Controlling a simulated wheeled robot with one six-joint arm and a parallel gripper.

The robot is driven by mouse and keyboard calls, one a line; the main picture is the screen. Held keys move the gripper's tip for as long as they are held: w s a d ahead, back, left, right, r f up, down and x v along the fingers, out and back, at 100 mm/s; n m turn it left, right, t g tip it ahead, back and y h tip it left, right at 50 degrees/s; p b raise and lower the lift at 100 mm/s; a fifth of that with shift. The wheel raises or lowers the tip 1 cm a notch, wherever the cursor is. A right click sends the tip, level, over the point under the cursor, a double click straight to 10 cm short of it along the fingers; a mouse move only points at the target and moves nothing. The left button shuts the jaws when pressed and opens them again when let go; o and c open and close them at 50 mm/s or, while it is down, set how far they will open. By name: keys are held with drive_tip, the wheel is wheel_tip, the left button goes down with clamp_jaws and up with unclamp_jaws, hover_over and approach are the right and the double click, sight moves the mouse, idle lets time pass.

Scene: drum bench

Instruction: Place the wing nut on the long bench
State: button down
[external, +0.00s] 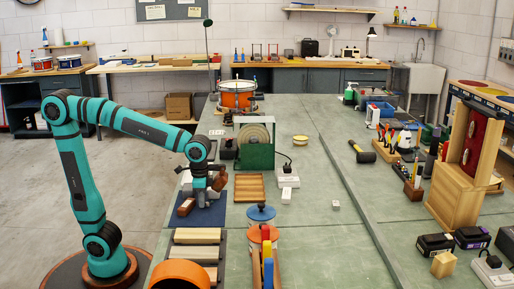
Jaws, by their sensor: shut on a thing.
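My gripper (206,200) is low over a dark blue mat (213,215) at the left side of the long bench (315,225). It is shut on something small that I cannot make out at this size. I cannot pick out the wing nut by itself; it may be between the jaws. A brown block (186,207) lies on the mat just left of the jaws. The bench top is grey-green, with a wide bare stretch in its middle.
A wooden slatted tray (249,187) and a green-framed wheel (256,143) stand right of and behind the mat. A blue-lidded pot (261,214) and an orange drum shell (180,275) are in front. A mallet (361,152) lies further right.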

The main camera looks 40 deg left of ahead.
drive_tip(key=shift+f, duration=0.1)
drive_tip(key=c, duration=1.5)
unclamp_jaws()
wheel_tip(320, 180, up, 12)
drive_tip(key=shift+r, duration=0.2)
drive_tip(key=shift+a, duration=0.1)
